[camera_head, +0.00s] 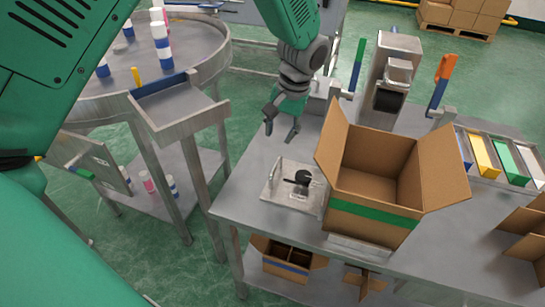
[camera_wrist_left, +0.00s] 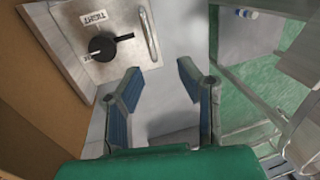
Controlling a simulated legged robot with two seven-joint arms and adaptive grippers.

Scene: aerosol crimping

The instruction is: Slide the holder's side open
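The holder (camera_head: 282,196) is a flat metal fixture on the steel table, left of the open cardboard box. It carries a black knob (camera_head: 301,179) and an upright silver bar handle (camera_head: 276,171) on its left side. In the left wrist view the holder (camera_wrist_left: 128,60) shows its black knob (camera_wrist_left: 103,46), a label reading TIGHT, and the bar handle (camera_wrist_left: 149,36). My left gripper (camera_head: 280,131) is open and empty, above and behind the holder. In the wrist view its fingertips (camera_wrist_left: 160,72) are apart, below the handle and not touching it. My right gripper is out of view.
The open cardboard box (camera_head: 365,212) with a green stripe stands right beside the holder. A metal device (camera_head: 391,72) stands behind the box. Coloured trays (camera_head: 505,160) lie at the right. A round table (camera_head: 120,85) with cans and a chute stands left, across a gap.

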